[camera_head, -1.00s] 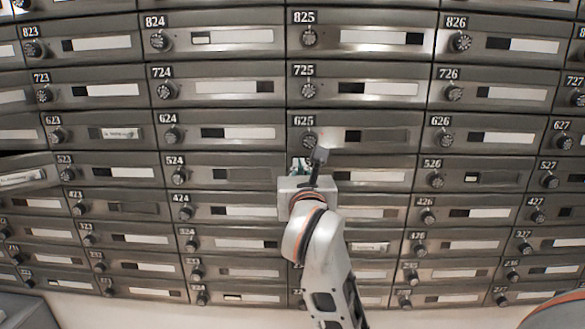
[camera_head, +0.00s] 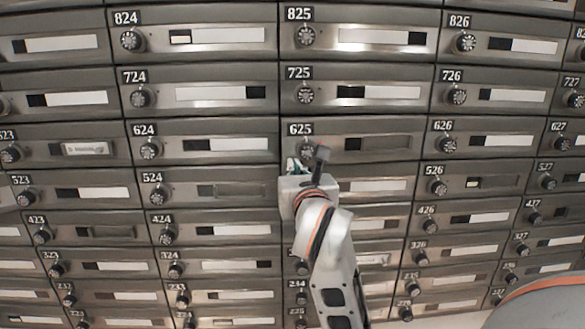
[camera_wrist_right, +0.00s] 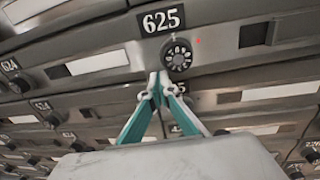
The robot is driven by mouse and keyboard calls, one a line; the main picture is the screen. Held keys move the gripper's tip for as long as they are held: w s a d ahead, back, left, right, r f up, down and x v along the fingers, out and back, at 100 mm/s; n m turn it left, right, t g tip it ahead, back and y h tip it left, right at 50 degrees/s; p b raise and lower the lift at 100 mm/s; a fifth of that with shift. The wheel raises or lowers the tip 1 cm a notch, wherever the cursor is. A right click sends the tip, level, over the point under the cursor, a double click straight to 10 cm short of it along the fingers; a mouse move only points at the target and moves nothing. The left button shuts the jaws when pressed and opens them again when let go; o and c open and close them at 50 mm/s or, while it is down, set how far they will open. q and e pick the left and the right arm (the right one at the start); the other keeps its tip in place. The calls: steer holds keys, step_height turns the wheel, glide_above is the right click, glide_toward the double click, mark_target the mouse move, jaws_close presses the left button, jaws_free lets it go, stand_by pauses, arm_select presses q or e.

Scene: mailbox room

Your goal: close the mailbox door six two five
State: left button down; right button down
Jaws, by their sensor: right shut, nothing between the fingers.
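Mailbox door 625 (camera_head: 384,142) is in the middle of the head view, with its number plate, round dial and dark slot. It looks about flush with its neighbours; a small gap cannot be told. In the right wrist view door 625 (camera_wrist_right: 225,55) fills the upper part, with its dial (camera_wrist_right: 177,56) just above my fingertips. My right gripper (camera_wrist_right: 160,80) is shut and empty, its teal fingers at the door's lower edge. Whether they touch it is unclear. In the head view the right gripper (camera_head: 296,165) partly hides the lower left of door 625 and the door below. My left gripper is not in view.
Rows of grey mailbox doors surround it: door 725 (camera_head: 395,92) above, door 624 (camera_head: 240,145) to the left and door 626 (camera_head: 500,140) to the right. These look shut. Free space lies in front of the wall.

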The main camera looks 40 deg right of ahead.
steer(key=shift+w+d+m+g+h+b, duration=0.1)
steer(key=shift+w+d+m+g+h, duration=0.2)
steer(key=shift+w, duration=0.3)
steer(key=shift+w+d+m+g+h+b, duration=0.15)
steer(key=shift+w+h, duration=0.2)
steer(key=shift+w, duration=0.25)
steer(key=shift+w+d+m+g+h+b, duration=0.15)
steer(key=shift+w+d+m+h, duration=0.15)
steer(key=shift+w, duration=0.3)
steer(key=shift+s+r, duration=0.1)
steer(key=shift+r, duration=0.1)
